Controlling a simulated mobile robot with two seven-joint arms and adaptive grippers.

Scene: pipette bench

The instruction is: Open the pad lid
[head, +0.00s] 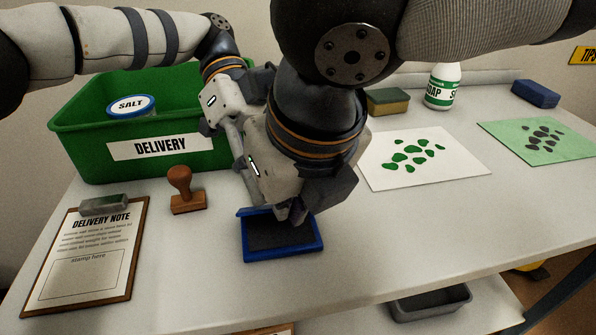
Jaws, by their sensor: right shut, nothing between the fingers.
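The blue ink pad (283,256) lies on the bench below my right gripper, and its dark inner surface shows. A thin blue strip, seemingly the lid (254,211), runs along its back edge. My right gripper hides much of that strip, so its angle is unclear. My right gripper (297,213) is shut and empty, pointing down, with its fingertips at the pad's back right part. I cannot tell whether they touch it. My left gripper (240,150) is behind the right one, in front of the green box. Its fingers are mostly hidden.
A wooden stamp (183,190) stands left of the pad, beside a delivery note clipboard (85,255). The green delivery box (85,130) holds a salt jar (132,105). A white sheet with green spots (450,170) lies right. The bench front right is clear.

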